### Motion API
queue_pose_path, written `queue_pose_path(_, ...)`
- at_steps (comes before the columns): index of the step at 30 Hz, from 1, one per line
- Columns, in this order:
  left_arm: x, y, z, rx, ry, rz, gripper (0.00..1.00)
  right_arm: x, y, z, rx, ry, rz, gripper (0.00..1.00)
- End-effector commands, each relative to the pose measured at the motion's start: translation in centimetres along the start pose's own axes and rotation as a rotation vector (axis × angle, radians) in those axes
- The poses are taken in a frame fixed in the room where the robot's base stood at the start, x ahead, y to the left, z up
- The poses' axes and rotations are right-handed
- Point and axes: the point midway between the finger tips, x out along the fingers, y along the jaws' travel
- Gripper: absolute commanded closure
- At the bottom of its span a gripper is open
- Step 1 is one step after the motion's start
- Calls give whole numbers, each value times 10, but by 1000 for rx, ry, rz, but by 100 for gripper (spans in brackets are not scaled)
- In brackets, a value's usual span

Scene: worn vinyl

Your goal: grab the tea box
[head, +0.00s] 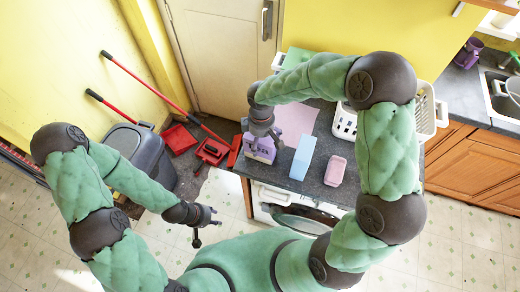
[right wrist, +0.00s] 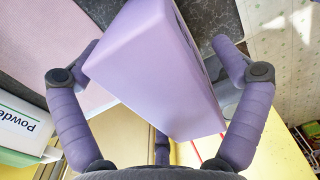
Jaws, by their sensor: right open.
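A purple box, apparently the tea box (head: 262,152), stands near the left front edge of the dark counter (head: 312,188). My right gripper (head: 262,132) is above it, pointing down. In the right wrist view the box (right wrist: 160,65) lies between the two spread fingers of the right gripper (right wrist: 150,62), with a gap on each side. It looks tilted in that view, and no lettering on it can be read. My left gripper (head: 206,226) is empty and its fingers are spread, over the floor to the left of the counter.
A pink sheet (head: 296,121) lies behind. A grey bin (head: 141,158) and red dustpans (head: 179,139) are left.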

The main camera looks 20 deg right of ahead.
Motion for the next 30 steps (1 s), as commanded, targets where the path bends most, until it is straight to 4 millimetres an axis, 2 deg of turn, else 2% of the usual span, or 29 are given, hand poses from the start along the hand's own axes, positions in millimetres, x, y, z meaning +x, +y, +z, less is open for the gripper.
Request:
queue_pose_path(3, 1, 0, 0, 0, 0, 0, 60, 9, 0, 0, 1, 1, 0, 3)
queue_pose_path(8, 1, 0, 0, 0, 0, 0, 60, 8, 0, 0, 1, 2, 0, 3)
queue_pose_path(9, 1, 0, 0, 0, 0, 0, 60, 8, 0, 0, 1, 1, 0, 5)
queue_pose_path(16, 1, 0, 0, 0, 0, 0, 60, 8, 0, 0, 0, 1, 0, 70)
queue_pose_path(26, 1, 0, 0, 0, 0, 0, 60, 6, 0, 0, 1, 2, 0, 72)
queue_pose_path(30, -2, 1, 0, 0, 0, 0, 60, -9, 1, -1, 1, 3, 4, 72)
